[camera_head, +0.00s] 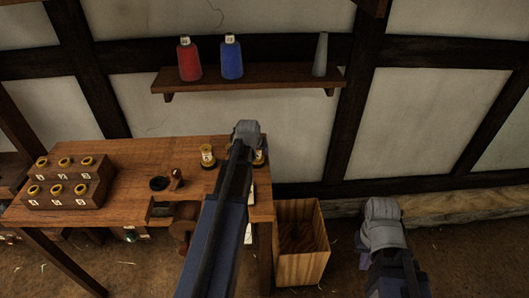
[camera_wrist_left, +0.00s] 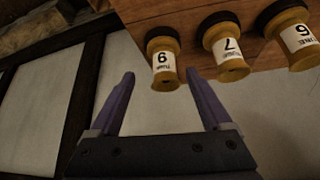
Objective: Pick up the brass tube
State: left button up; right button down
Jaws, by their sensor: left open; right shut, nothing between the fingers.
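In the head view, a brass-coloured piece with a white label (camera_head: 207,153) stands near the bench's back right. Another (camera_head: 259,158) is partly hidden by my left arm. In the left wrist view, three brass-coloured pieces with dark ends and white numbered labels show: one (camera_wrist_left: 162,70), a middle one (camera_wrist_left: 230,58) and a right one (camera_wrist_left: 294,38). I cannot tell which is the brass tube. My left gripper (camera_head: 246,128) is open; in its wrist view its fingertips (camera_wrist_left: 160,75) straddle the leftmost piece's line, contact unclear. My right gripper (camera_head: 382,212) is shut and empty, right of the bench.
The wooden bench (camera_head: 130,150) carries a stepped rack (camera_head: 62,170) with several brass-coloured rings at left and a dark stamp-like piece (camera_head: 177,178). A wooden bin (camera_head: 298,262) stands right.

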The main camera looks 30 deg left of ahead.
aim_at(257, 152)
pick_arm(q)
jog(key=b+x, duration=0.2)
jog(key=shift+w+f, duration=0.15)
jog(key=shift+f, duration=0.15)
jog(key=shift+w+a+f+b, duration=0.35)
jog(key=shift+w+f+b, duration=0.2)
jog(key=shift+f+b, duration=0.1)
jog(key=shift+w+a+f+b, duration=0.35)
jog(key=shift+w+f+b, duration=0.2)
jog(key=shift+f+b, duration=0.05)
jog(key=shift+w+a+f+b, duration=0.35)
jog(key=shift+w+f+b, duration=0.2)
jog(key=shift+f+b, duration=0.1)
jog(key=shift+r, duration=0.1)
grip_shut()
